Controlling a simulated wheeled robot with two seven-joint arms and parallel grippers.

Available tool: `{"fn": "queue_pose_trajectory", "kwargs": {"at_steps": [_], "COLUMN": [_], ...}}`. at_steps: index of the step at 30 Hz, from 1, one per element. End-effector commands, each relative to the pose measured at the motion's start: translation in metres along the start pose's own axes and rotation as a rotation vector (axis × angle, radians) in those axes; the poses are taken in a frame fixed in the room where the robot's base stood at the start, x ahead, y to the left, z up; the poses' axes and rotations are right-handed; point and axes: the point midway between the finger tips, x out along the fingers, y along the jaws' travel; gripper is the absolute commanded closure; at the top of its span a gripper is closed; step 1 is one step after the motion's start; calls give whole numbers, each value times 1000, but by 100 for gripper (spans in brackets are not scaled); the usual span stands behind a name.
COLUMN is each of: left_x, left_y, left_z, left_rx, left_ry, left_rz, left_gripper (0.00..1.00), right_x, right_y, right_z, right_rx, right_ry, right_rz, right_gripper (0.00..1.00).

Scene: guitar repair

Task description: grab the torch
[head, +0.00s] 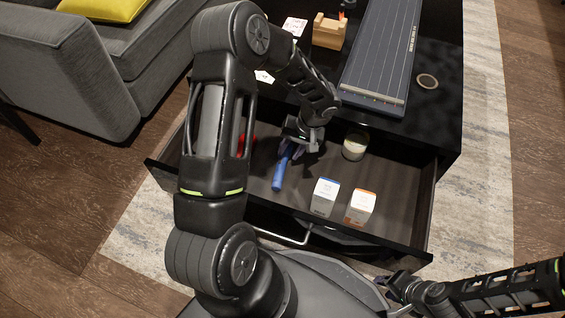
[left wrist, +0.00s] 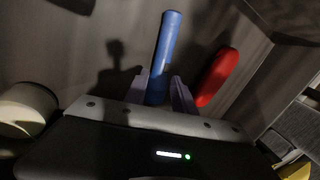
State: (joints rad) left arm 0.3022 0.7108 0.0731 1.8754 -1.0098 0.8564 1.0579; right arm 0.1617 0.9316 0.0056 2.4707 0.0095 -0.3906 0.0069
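The blue torch (head: 281,170) is in the open drawer, left of its middle. In the left wrist view the torch (left wrist: 166,45) runs up between the two fingers. My left gripper (head: 293,149) reaches down into the drawer over the torch's far end. In the left wrist view my left gripper (left wrist: 164,92) has both fingers close against the torch's sides and looks shut on it; the contact is partly dark. My right gripper (head: 388,284) is at the lower right, outside the drawer and away from the torch; its fingers are unclear.
A red object (left wrist: 217,77) lies right of the torch. The drawer (head: 400,236) also holds a white jar (head: 355,145), a blue-topped box (head: 324,198) and an orange-topped box (head: 360,207). Above is the black table (head: 440,110) with a long grey board (head: 382,50) and wooden block (head: 328,32).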

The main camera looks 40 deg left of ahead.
Motion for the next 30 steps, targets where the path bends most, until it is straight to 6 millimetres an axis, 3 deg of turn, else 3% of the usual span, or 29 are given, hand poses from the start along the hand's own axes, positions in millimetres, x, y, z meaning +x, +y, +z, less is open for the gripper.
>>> {"fn": "queue_pose_trajectory", "kwargs": {"at_steps": [11, 21, 30], "left_x": [7, 52, 54], "left_y": [1, 0, -1], "left_z": [0, -2, -2], "left_rx": [0, 0, 1], "left_ry": [0, -1, 1], "left_rz": [2, 2, 2], "left_gripper": [69, 69, 69], "right_x": [4, 28, 27], "right_y": [1, 8, 8], "right_z": [0, -3, -3], "right_rx": [0, 2, 2], "right_ry": [2, 13, 15], "right_rz": [0, 0, 0], "right_gripper": [64, 64, 64]}}
